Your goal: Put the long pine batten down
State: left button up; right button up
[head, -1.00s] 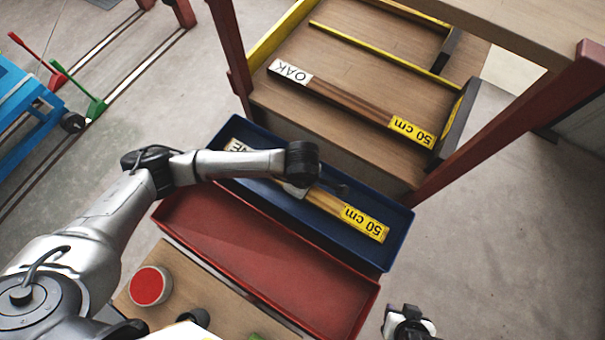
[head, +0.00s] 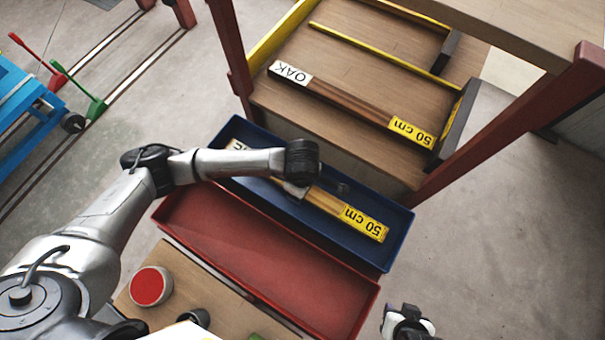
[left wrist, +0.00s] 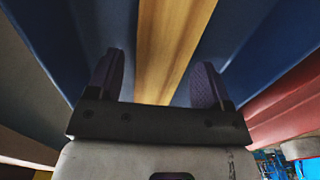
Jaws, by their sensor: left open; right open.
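The long pine batten (head: 325,202) lies in the blue tray (head: 400,222). Its yellow "50 cm" end label faces up at the right, and its other end is mostly hidden by my left arm. My left gripper (head: 293,190) is over the middle of the batten. In the left wrist view, the left gripper (left wrist: 160,85) is open, one finger on each side of the batten (left wrist: 170,45), with gaps between fingers and wood. My right gripper (head: 408,322) is open and empty at the bottom edge, apart from the trays.
An empty red tray (head: 260,255) stands in front of the blue one. An oak batten (head: 345,102) lies on the rack shelf (head: 375,60) behind, between red posts. A red-topped round object (head: 150,286) sits on the bench (head: 190,290). A blue cart (head: 30,105) stands at left.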

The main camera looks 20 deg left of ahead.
pick_arm(q)
notch_tip(320, 180, up, 11)
jog(key=p, duration=0.1)
jog(key=shift+r+p, duration=0.15)
jog(key=shift+p, duration=0.2)
dwell(0.6)
